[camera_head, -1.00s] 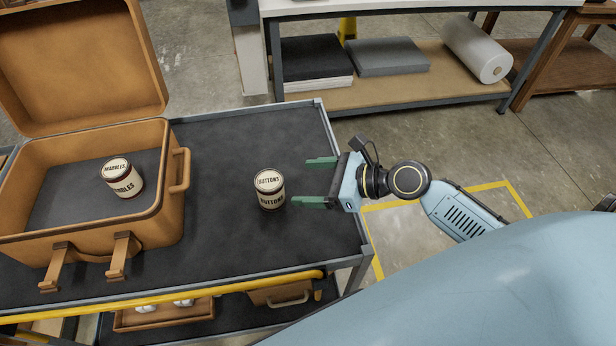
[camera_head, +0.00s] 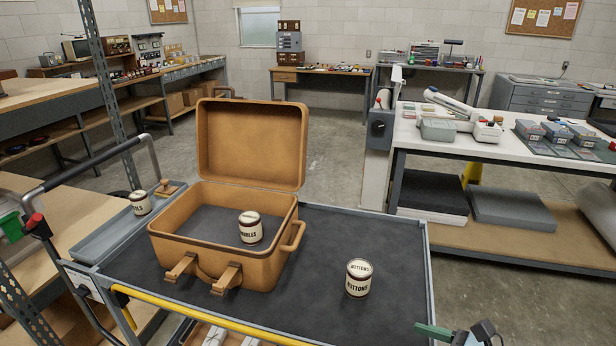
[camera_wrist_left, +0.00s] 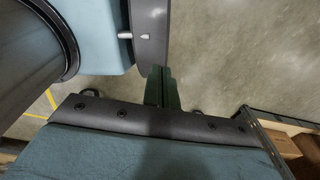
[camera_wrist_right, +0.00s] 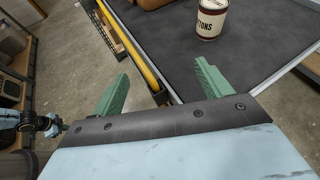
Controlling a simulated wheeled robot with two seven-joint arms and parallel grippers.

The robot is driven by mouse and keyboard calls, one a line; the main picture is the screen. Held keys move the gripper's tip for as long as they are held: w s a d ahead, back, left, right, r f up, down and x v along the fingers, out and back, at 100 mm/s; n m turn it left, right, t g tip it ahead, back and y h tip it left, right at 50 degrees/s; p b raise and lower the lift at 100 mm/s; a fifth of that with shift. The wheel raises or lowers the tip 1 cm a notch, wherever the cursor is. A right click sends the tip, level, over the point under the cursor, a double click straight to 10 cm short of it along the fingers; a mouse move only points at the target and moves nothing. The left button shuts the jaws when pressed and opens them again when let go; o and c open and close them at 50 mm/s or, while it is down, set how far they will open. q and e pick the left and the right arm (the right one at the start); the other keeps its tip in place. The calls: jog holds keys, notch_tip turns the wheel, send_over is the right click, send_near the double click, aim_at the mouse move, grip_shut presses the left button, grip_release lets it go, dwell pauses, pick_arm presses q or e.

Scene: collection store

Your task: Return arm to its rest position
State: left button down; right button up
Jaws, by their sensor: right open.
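My right gripper (camera_head: 452,333) shows only partly at the bottom edge of the head view, by the cart's right front corner. In the right wrist view its two green fingers (camera_wrist_right: 163,88) are apart with nothing between them. The buttons tin (camera_head: 358,278) stands upright on the cart's dark top, clear of the fingers; it also shows in the right wrist view (camera_wrist_right: 212,18). The marbles tin (camera_head: 250,228) stands inside the open tan case (camera_head: 225,262). My left gripper (camera_wrist_left: 163,88) shows in the left wrist view, its fingers together and empty, above the floor.
The cart (camera_head: 400,315) has a yellow front bar (camera_head: 215,325). A third tin (camera_head: 140,202) stands in a grey tray (camera_head: 115,240) at its left. A white-topped workbench (camera_head: 450,148) stands behind at the right. The cart top right of the case is mostly clear.

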jog(key=s+a+f+n+g+h, duration=0.1)
jog(key=s+f+n+g+h, duration=0.15)
jog(key=s+n, duration=0.45)
jog(key=s+a+f+n+g+h, duration=0.1)
jog(key=s+a+f+n+h, duration=0.15)
jog(key=n, duration=0.85)
jog(key=s+d+n+g+h, duration=0.2)
jog(key=s+d+n+h, duration=0.4)
jog(key=n, duration=0.4)
notch_tip(320, 180, down, 23)
jog(key=s+g+y, duration=0.1)
jog(key=s, duration=0.1)
pick_arm(q)
jog(key=w, duration=0.3)
jog(key=shift+d, duration=0.1)
pick_arm(e)
jog(key=s+d+f+g, duration=0.1)
jog(key=s+d+f, duration=0.1)
jog(key=s+f, duration=1.4)
jog(key=shift+d+f+g, duration=0.25)
jog(key=shift+d+g, duration=0.1)
